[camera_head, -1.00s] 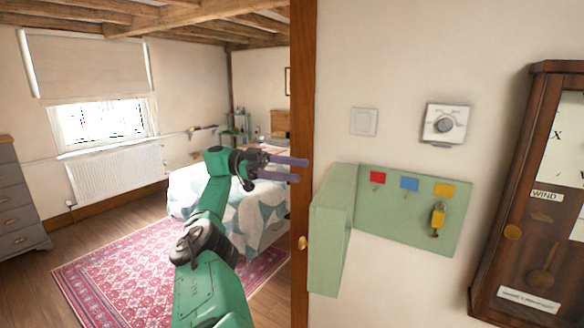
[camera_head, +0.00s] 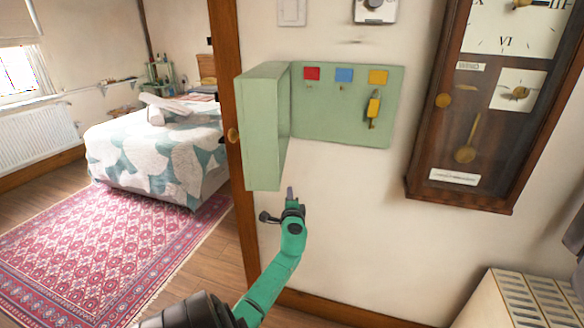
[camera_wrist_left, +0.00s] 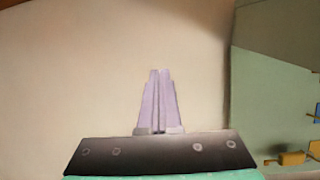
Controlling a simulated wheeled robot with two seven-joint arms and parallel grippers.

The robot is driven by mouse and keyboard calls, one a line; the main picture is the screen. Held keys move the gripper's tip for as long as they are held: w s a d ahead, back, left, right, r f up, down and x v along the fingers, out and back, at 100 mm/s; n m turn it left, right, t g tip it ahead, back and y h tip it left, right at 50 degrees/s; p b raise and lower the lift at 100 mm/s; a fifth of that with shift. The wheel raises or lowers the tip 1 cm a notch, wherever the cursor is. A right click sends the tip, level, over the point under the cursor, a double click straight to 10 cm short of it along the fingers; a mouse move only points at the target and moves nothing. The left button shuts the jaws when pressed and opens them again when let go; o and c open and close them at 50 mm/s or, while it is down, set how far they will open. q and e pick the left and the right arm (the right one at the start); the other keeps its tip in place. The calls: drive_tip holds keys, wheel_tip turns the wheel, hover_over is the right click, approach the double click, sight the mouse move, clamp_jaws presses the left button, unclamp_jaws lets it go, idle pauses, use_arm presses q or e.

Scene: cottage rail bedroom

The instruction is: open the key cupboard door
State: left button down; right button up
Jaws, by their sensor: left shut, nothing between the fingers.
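The pale green key cupboard hangs on the cream wall in the head view. Its door (camera_head: 262,130) stands swung out on the left, away from the back panel (camera_head: 330,125). The panel bears red, blue and yellow tags, and a yellow-tagged key (camera_head: 372,108) hangs under the yellow one. My left gripper (camera_head: 290,190) is just below the door's lower right corner, shut and empty. In the left wrist view its purple fingers (camera_wrist_left: 158,100) are together before bare wall, with the green cupboard (camera_wrist_left: 270,100) to the right. My right gripper is not in view.
A wooden clock case (camera_head: 425,160) hangs to the right of the cupboard. A wooden post (camera_head: 229,60) with a round knob stands at its left. A slatted cream heater (camera_head: 500,300) is at lower right. The wall below the cupboard is bare.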

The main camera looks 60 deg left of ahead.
use_arm(q)
drive_tip(key=w+d+r+n+g+y+b, duration=0.1)
drive_tip(key=w+d+r+g+y+b, duration=0.15)
drive_tip(key=d, duration=0.55)
drive_tip(key=s+d+r+n+g+b, duration=0.1)
drive_tip(key=s+d+r+n+g, duration=0.2)
drive_tip(key=d, duration=0.4)
drive_tip(key=s+d+r+n+g+b, duration=0.1)
drive_tip(key=d+r+n+g+b, duration=0.15)
drive_tip(key=d+r, duration=0.3)
drive_tip(key=s+d+r+n+g+b, duration=0.1)
drive_tip(key=s+d+r+n+g, duration=0.2)
drive_tip(key=d, duration=0.4)
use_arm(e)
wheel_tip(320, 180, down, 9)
use_arm(q)
drive_tip(key=s+a+m+p, duration=0.1)
drive_tip(key=s+a+p, duration=0.3)
drive_tip(key=a, duration=0.8)
drive_tip(key=shift+s+r+p, duration=0.4)
drive_tip(key=shift+p, duration=0.05)
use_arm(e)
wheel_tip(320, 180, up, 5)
use_arm(q)
drive_tip(key=shift+m, duration=0.25)
